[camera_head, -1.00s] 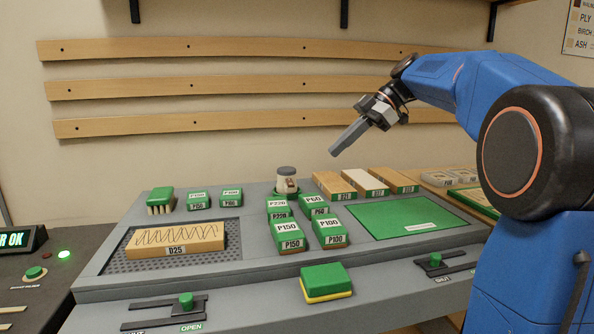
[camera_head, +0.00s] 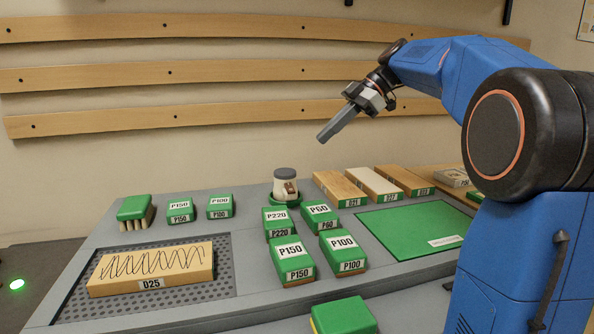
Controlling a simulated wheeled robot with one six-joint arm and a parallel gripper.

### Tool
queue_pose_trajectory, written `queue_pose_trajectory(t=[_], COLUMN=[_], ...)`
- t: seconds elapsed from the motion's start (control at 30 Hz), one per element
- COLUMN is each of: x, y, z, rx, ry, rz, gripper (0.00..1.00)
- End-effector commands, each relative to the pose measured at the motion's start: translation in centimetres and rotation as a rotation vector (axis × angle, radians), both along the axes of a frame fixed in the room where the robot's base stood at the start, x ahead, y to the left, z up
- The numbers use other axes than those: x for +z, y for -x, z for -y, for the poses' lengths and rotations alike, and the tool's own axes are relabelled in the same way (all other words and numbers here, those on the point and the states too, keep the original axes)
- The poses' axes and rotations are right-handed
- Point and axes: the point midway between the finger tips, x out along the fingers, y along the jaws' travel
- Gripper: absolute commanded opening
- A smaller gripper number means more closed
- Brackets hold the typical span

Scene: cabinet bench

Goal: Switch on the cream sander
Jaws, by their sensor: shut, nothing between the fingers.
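A small cream-bodied thing with a grey cap (camera_head: 285,174) and a brown patch on its front stands upright in a round green base at the back middle of the bench. It looks like the cream sander, but it is too small to be sure, and I cannot make out a switch. My gripper (camera_head: 323,137) is shut and empty. It hangs in the air, pointing down and left, and appears above and slightly right of the cream thing in the picture, apart from it.
Green sanding blocks (camera_head: 293,261) stand in front of the cream thing. Wooden boards (camera_head: 374,184) lie to its right, behind a green mat (camera_head: 408,230). A wooden piece marked D25 (camera_head: 152,270) lies on the perforated panel at left, with a green brush (camera_head: 134,210) behind.

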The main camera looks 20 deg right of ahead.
Motion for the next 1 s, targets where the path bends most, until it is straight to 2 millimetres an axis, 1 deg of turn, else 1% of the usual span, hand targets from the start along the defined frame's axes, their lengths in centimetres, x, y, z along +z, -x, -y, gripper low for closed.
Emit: queue_pose_trajectory(t=[0.3, 0.47, 1.0], x=[-0.1, -0.9, -7.3], y=[0.0, -0.1, -1.0], z=[-0.1, -0.9, -7.4], rx=[0.000, 0.001, 0.002], ry=[0.000, 0.000, -0.001], rz=[0.000, -0.001, -0.002], gripper=[0.00, 0.00, 0.00])
